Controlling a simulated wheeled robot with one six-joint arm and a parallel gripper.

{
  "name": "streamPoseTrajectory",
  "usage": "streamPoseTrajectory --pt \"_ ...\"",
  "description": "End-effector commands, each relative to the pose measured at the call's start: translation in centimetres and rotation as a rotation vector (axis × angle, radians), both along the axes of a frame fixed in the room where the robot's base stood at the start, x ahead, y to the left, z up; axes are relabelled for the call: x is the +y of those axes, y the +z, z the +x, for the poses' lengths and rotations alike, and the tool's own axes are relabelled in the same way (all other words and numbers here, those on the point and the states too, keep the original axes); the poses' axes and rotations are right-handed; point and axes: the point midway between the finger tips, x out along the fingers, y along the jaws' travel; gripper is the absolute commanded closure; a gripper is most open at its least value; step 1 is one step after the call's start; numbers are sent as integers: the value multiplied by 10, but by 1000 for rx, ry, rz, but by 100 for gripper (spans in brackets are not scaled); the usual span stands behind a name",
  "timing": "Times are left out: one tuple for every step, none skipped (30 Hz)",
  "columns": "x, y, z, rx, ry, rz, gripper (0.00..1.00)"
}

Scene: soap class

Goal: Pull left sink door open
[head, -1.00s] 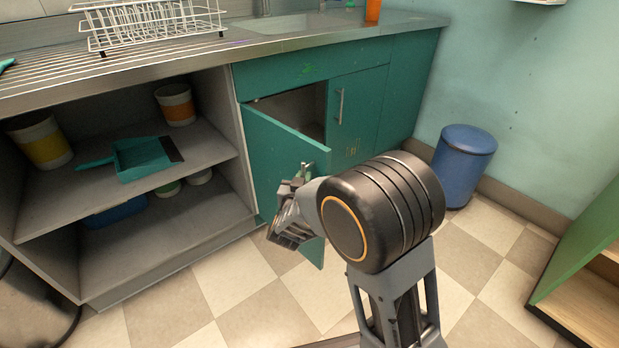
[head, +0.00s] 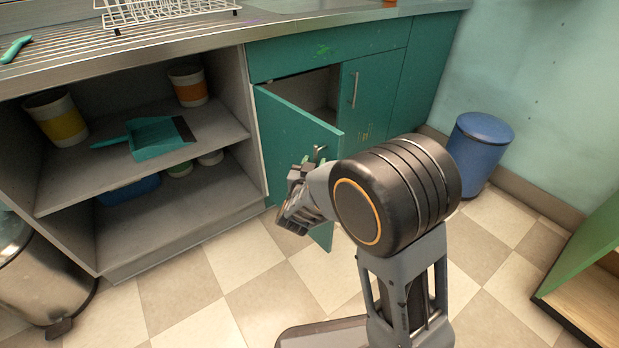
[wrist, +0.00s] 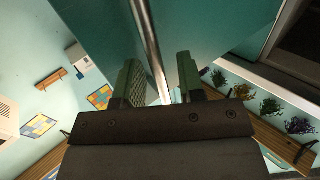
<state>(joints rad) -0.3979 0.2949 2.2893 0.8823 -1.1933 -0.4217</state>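The left sink door (head: 292,130) is teal and stands part-way open, swung out from the cabinet with a dark gap behind it. My gripper (head: 313,165) is at its outer face near the free edge, by the metal handle (head: 319,151). In the wrist view, the handle bar (wrist: 148,42) runs between the two fingers of my gripper (wrist: 160,88). The fingers are apart, and a gap shows between the bar and the right finger.
The right sink door (head: 368,100) is shut. Open shelves (head: 190,220) on the left hold a teal dustpan (head: 152,138) and cups. A blue bin (head: 481,150) stands at the right wall, a metal bin (head: 40,275) at lower left. Checkered floor before the cabinet is clear.

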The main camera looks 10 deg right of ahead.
Motion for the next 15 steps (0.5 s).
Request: streamPoseTrajectory --pt "4 3 -7 0 2 -1 64" --pt "6 3 -11 2 3 0 64" --pt "8 4 -18 1 4 -1 64" --pt "11 4 -24 1 5 -1 64" --pt "14 4 -29 2 5 0 64" --pt "17 4 -37 2 6 -1 64" --pt "20 4 -43 2 5 -1 64" --pt "22 4 -49 1 6 -2 64" --pt "26 4 -57 1 5 0 64" --pt "28 4 -62 0 6 -1 64" --pt "30 4 -68 1 5 -2 64" --pt "33 4 -74 1 5 -2 64" --pt "35 3 -80 0 5 -1 64" --pt "37 3 -84 1 5 -1 64" --pt "40 3 -90 0 4 0 64"
